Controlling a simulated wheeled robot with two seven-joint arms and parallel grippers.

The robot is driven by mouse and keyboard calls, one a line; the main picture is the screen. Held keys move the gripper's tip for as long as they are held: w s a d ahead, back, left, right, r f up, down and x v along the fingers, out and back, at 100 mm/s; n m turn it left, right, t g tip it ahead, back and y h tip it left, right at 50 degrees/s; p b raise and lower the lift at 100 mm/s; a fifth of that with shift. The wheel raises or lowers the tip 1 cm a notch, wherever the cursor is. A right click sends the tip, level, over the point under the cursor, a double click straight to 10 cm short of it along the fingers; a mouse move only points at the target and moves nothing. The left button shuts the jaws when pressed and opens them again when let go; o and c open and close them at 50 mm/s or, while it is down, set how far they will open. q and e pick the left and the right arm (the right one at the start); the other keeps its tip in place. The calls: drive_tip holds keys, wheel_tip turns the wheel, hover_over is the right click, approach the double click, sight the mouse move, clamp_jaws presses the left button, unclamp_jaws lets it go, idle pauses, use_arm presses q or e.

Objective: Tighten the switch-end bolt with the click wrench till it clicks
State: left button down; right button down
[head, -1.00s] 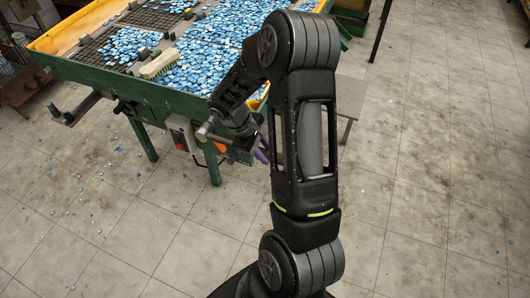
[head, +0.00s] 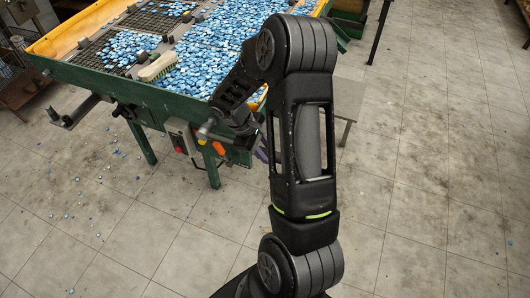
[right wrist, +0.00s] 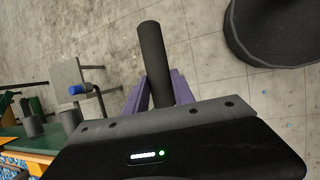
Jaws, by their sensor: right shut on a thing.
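My right gripper (right wrist: 158,78) has purple fingers and is shut on a dark cylindrical bar, seemingly the click wrench's handle (right wrist: 150,45), which sticks out past the fingers in the right wrist view. In the head view my right arm reaches to the table's near corner, and a purple finger (head: 262,155) shows beside the arm. The wrench's head cannot be made out. A pale switch box (head: 181,138) with a red button is on the green frame near that corner. The switch-end bolt cannot be picked out. My left gripper is not in view.
A green-framed table (head: 125,84) carries dark grids, many blue mosaic pieces and a brush (head: 157,67). An orange part (head: 219,148) sits near the switch box. A bracket (head: 75,112) juts out left. The tiled floor on the right is clear.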

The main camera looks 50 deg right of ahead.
drive_tip(key=shift+w+d, duration=0.1)
drive_tip(key=shift+d, duration=0.2)
drive_tip(key=shift+w+d, duration=0.2)
drive_tip(key=shift+d, duration=0.45)
drive_tip(key=shift+r, duration=0.1)
wheel_tip(320, 180, down, 9)
drive_tip(key=t+y+b, duration=0.1)
drive_tip(key=t+b, duration=0.3)
drive_tip(key=b, duration=0.4)
drive_tip(key=shift+w+a+b, duration=0.25)
drive_tip(key=shift+w+b, duration=0.05)
drive_tip(key=shift+w, duration=0.15)
idle(1.3)
drive_tip(key=shift+r, duration=0.25)
drive_tip(key=shift+s+d+r+g, duration=0.1)
drive_tip(key=shift+s+r+g, duration=0.1)
drive_tip(key=shift+r, duration=0.3)
drive_tip(key=shift+s+r+g, duration=0.1)
drive_tip(key=shift+r+g, duration=0.1)
drive_tip(key=shift+r, duration=0.25)
